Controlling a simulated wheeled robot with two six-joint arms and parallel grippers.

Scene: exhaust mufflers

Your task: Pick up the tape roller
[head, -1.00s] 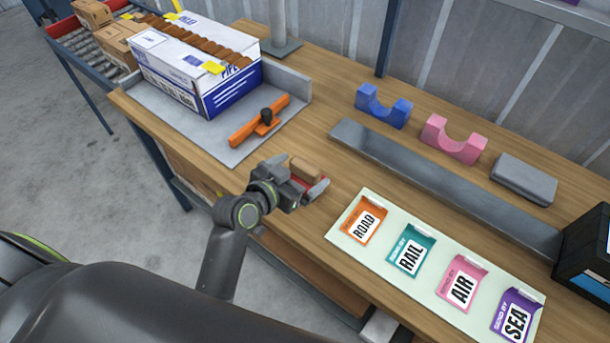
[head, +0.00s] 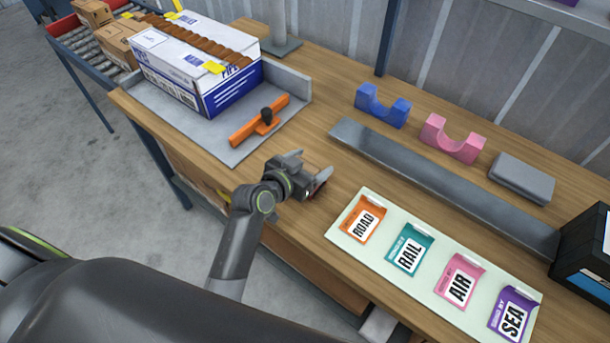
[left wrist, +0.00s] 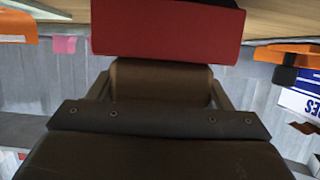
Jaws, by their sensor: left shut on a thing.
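The tape roller shows in the left wrist view as a red part (left wrist: 168,30) with a brown roll (left wrist: 160,82) below it in the picture. My left gripper (head: 312,178) is shut on the tape roller, over the wooden table near its front edge. In the head view only a small dark red and brown bit of the tape roller (head: 320,182) shows beside the fingers; the rest is hidden by the gripper. I cannot tell how far it is above the table. My right gripper is not in view.
A white and blue box (head: 195,75) and an orange bar with a black knob (head: 258,124) are on a grey tray. A label board (head: 385,280), a long grey strip (head: 440,183), blue (head: 382,106) and pink (head: 453,140) cradles, and a grey block (head: 523,178) are to the right.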

